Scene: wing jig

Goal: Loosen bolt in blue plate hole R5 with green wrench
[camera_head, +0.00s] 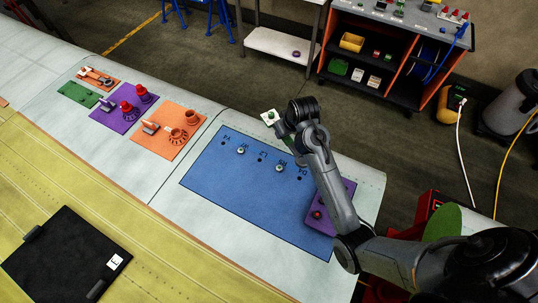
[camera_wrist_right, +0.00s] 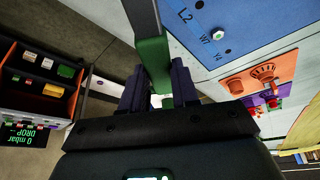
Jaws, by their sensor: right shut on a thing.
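The blue plate (camera_head: 245,188) lies on the pale wing panel. Two silver bolts stand up in it, one on the left (camera_head: 241,151) and one nearer the middle (camera_head: 280,168). The hole labels are too small to tell which is R5. In the right wrist view the plate (camera_wrist_right: 238,22) shows at upper right with one bolt (camera_wrist_right: 218,33). My right gripper (camera_wrist_right: 158,90) is shut on the green wrench (camera_wrist_right: 153,58), whose grey shaft runs up out of view. The wrench's working end is hidden. In the head view my right arm reaches over the plate's far edge. My left gripper is out of view.
Purple (camera_head: 128,116) and orange (camera_head: 168,133) boards with fittings lie left of the plate. A purple block with a red knob (camera_head: 317,214) sits at the plate's right end, partly behind my arm. A black case (camera_head: 60,262) lies in front. A tool cart (camera_head: 395,55) stands beyond.

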